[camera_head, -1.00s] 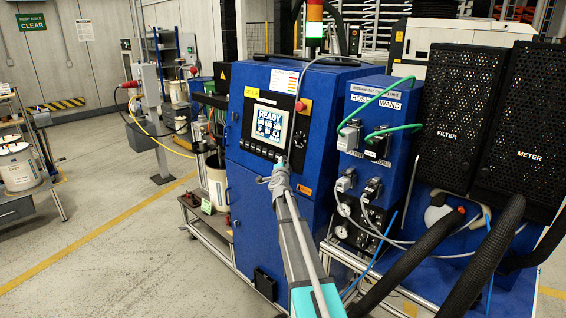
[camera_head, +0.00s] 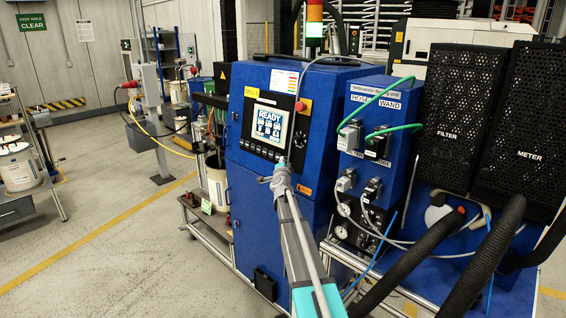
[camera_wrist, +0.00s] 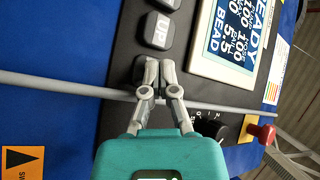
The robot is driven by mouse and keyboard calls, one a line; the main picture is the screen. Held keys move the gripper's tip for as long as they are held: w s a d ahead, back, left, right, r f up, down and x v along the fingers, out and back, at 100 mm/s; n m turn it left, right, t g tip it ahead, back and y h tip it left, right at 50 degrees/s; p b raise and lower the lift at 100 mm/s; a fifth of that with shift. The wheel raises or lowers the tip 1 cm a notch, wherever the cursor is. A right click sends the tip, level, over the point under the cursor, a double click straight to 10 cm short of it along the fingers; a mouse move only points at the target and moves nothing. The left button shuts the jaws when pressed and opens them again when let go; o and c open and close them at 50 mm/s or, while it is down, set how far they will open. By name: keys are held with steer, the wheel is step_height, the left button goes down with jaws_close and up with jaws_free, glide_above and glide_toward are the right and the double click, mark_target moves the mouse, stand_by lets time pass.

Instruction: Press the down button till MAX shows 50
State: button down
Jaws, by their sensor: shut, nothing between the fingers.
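The display (camera_head: 268,122) on the blue cabinet shows READY at its top. In the wrist view the display (camera_wrist: 236,28) is turned sideways and partly cut off; I make out READY, BEAD, 100 more than once and 5.5. I cannot tell which value belongs to MAX. The UP button (camera_wrist: 158,31) sits on the black panel beside the display. My gripper (camera_wrist: 146,68) is shut and empty, its fingertips at the panel one place along the button row from UP. They cover the button there, so I cannot read its label or see whether it is pressed. My gripper also shows in the head view (camera_head: 281,164).
A black knob (camera_wrist: 210,127) and a red emergency stop (camera_wrist: 262,133) are on the panel in the wrist view. A grey cable (camera_wrist: 50,82) crosses near my fingers. Connectors with green hoses (camera_head: 405,127) are right of the cabinet door. Black hoses (camera_head: 425,252) hang at lower right.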

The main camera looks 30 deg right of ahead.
steer(key=shift+a, duration=0.15)
steer(key=shift+s+a+r, duration=0.15)
steer(key=shift+s+a, duration=0.15)
steer(key=shift+a, duration=0.35)
steer(key=shift+a, duration=0.15)
steer(key=a, duration=0.1)
steer(key=s+a, duration=0.1)
steer(key=a, duration=0.1)
steer(key=a+r+p, duration=0.1)
steer(key=shift+s+a, duration=0.2)
steer(key=shift+s, duration=0.1)
stand_by(0.4)
stand_by(0.6)
